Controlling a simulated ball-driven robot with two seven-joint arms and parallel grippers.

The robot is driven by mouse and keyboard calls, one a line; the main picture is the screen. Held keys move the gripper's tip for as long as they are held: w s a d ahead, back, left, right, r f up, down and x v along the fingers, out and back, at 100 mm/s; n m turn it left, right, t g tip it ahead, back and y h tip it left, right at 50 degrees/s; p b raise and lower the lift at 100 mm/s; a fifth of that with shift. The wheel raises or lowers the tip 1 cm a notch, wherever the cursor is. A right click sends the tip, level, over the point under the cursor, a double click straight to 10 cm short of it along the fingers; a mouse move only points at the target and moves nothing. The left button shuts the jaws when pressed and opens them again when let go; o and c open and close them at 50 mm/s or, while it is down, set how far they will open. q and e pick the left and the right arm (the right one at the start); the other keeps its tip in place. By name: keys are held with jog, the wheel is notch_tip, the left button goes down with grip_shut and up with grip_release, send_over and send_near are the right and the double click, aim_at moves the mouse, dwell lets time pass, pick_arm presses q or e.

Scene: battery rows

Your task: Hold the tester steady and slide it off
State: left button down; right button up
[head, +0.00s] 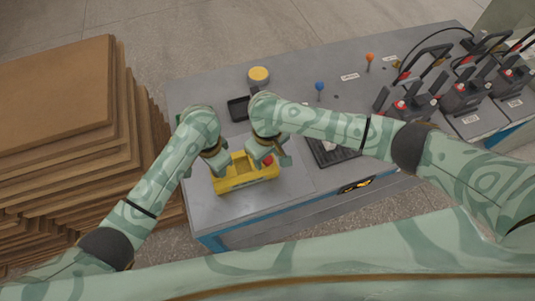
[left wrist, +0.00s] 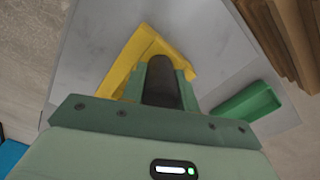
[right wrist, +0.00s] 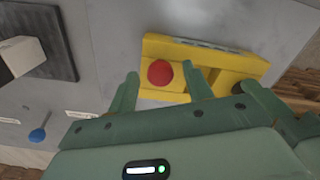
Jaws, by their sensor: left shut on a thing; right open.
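The yellow tester (head: 250,179) sits at the near left of the grey table, with a red knob (right wrist: 160,72) on one end. My left gripper (head: 217,164) is at the tester's left side. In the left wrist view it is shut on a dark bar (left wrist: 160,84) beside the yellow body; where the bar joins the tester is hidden. My right gripper (head: 267,152) is at the red knob end. In the right wrist view its open fingers (right wrist: 160,75) stand on either side of the knob, with gaps visible.
A black tray (head: 238,109), a yellow-topped round container (head: 258,75) and blue (head: 320,86) and orange (head: 370,56) knobbed pins stand behind. A dark pad (right wrist: 45,48) bears a white block. Several black devices (head: 465,96) line the right. Brown boards (head: 60,85) are stacked left.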

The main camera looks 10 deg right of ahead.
grip_shut()
jog(key=shift+w+a, duration=0.2)
jog(key=shift+w, duration=0.9)
jog(key=shift+w+a, duration=0.15)
jog(key=shift+w, duration=0.95)
grip_release()
notch_tip(320, 180, up, 12)
